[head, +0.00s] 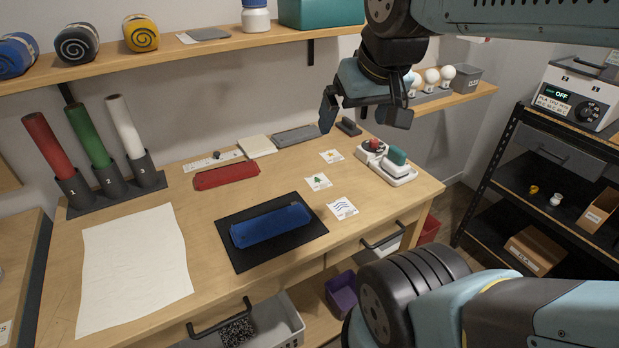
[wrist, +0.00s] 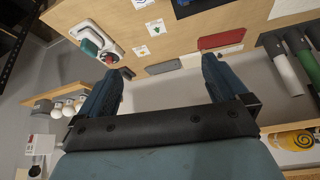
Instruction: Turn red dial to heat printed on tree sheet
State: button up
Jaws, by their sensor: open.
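The red dial (head: 375,145) sits on a white base (head: 398,178) at the back right of the workbench, beside a teal-handled tool (head: 397,156). It also shows in the wrist view (wrist: 109,58), near the left fingertip in the picture. The tree sheet (head: 318,182) is a small white card with a green tree, flat on the bench; it shows in the wrist view (wrist: 155,28). Its print is too small to read. My gripper (head: 362,114) is open and empty, above the bench's back edge, apart from the dial. The dial's markings cannot be read.
A sun sheet (head: 331,156) and a wave sheet (head: 342,208) lie near the tree sheet. A blue piece (head: 270,225) lies on a black mat (head: 236,259). A shelf (head: 460,97) with bulbs is behind the gripper. A box reading OFF (head: 575,96) stands on the right rack.

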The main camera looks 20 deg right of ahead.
jog(key=shift+c, duration=0.5)
jog(key=shift+w, duration=0.15)
jog(key=shift+c, duration=0.6)
jog(key=shift+n+g+h, duration=0.3)
jog(key=shift+n+g, duration=0.3)
jog(key=shift+n, duration=0.3)
jog(key=w+d, duration=0.1)
jog(key=w, duration=0.3)
jog(key=w+d+r, duration=0.1)
jog(key=w, duration=0.1)
jog(key=shift+d, duration=0.3)
jog(key=c, duration=0.6)
jog(key=n+g, duration=0.4)
jog(key=n, duration=0.3)
send_over(375, 140)
notch_tip(375, 140, down, 12)
notch_tip(375, 140, down, 13)
jog(key=shift+s+a+f, duration=0.1)
jog(key=shift+c, duration=0.3)
jog(key=c, duration=1)
